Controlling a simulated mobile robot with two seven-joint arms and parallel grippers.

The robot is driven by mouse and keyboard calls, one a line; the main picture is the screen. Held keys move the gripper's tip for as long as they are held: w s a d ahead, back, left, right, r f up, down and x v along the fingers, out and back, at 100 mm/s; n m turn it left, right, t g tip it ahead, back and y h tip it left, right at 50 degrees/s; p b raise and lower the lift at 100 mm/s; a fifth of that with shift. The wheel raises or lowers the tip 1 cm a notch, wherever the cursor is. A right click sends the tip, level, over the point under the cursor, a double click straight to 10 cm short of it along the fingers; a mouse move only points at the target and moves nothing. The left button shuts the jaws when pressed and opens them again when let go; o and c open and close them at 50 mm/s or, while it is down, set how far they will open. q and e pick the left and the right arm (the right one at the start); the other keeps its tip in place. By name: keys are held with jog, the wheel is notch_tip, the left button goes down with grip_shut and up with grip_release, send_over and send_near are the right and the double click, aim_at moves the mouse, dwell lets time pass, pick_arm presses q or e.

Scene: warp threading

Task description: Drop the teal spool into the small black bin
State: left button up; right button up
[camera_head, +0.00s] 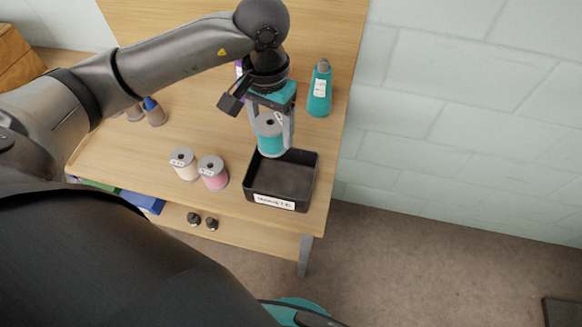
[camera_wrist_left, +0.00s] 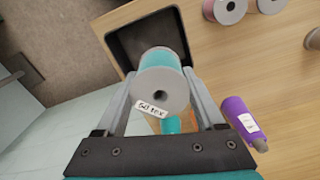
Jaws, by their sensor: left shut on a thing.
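The teal spool (camera_head: 270,138) has grey ends and a white label, which reads "50 tex" in the left wrist view (camera_wrist_left: 167,75). My left gripper (camera_head: 274,130) is shut on the spool, with a finger on each side of it. It holds the spool upright at the back edge of the small black bin (camera_head: 311,180); the bin also shows in the left wrist view (camera_wrist_left: 121,60). The bin looks empty where its floor shows, and has a white label on its front. The spool hides part of the bin's back side. My right gripper is not in view.
A white spool (camera_head: 184,163) and a pink spool (camera_head: 213,173) stand left of the bin on the wooden table (camera_head: 140,180). A teal bottle (camera_head: 320,90) stands behind it. The table's right edge is close to the bin.

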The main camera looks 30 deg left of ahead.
pick_arm(q)
notch_tip(320, 180, down, 4)
jog(key=shift+r+b, duration=0.25)
jog(key=shift+b, duration=0.5)
jog(key=shift+f+b, duration=0.3)
jog(key=shift+f, duration=0.55)
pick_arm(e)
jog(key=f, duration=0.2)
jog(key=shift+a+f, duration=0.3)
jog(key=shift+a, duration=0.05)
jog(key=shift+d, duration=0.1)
pick_arm(q)
jog(key=o, duration=1.4)
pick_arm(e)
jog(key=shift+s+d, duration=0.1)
pick_arm(q)
jog(key=shift+r, duration=0.1)
notch_tip(320, 180, up, 15)
jog(key=shift+r+p, duration=0.1)
jog(key=shift+p, duration=0.8)
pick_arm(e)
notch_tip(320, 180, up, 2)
